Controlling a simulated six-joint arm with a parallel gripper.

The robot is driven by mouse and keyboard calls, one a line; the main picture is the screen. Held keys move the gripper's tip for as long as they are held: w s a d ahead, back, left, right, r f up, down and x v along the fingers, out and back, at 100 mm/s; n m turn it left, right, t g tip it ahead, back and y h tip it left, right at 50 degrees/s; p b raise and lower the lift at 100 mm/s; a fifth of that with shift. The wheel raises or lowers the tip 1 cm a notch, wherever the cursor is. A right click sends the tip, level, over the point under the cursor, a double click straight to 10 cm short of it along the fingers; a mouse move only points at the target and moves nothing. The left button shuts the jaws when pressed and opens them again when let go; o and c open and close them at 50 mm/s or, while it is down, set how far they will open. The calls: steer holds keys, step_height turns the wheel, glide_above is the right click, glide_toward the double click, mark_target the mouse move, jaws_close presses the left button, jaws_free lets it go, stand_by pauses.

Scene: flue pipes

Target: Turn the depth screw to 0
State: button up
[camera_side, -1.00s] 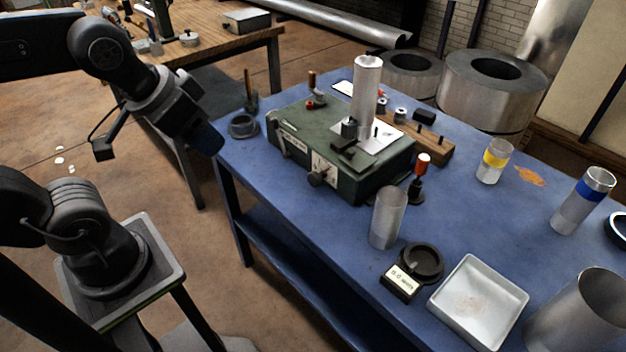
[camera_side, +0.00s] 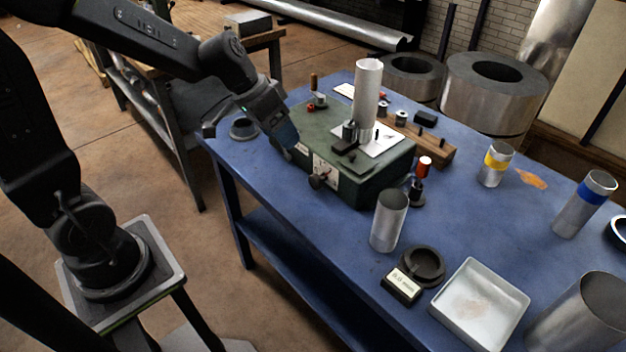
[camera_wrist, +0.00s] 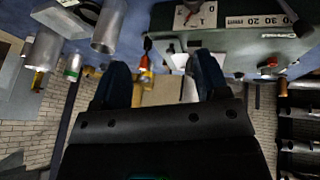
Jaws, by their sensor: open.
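The green machine (camera_side: 350,165) stands on the blue table. The depth screw's dark knob (camera_side: 317,182) sticks out of its front face by a white scale plate (camera_side: 326,168). In the wrist view, which looks upside down, the plate (camera_wrist: 206,20) shows a 0 and a 1 at the top edge. The knob's setting cannot be read. My gripper (camera_side: 291,150) is open and empty, by the machine's left front edge, up and left of the knob. Its two blue fingers (camera_wrist: 162,78) show spread apart in the wrist view. Contact with the machine cannot be made out.
An upright pipe (camera_side: 367,92) stands on the machine. A short metal cylinder (camera_side: 389,222), a black dish (camera_side: 424,262) and a white tray (camera_side: 478,302) stand to the right. A red-topped tool (camera_side: 424,166) is at the machine's right corner. Open floor lies before the table.

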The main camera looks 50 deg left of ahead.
glide_toward(312, 179)
steer(key=x, duration=1)
steer(key=shift+d+f, duration=0.1)
steer(key=shift+f, duration=0.15)
steer(key=shift+c, duration=0.5)
steer(key=c, duration=0.8)
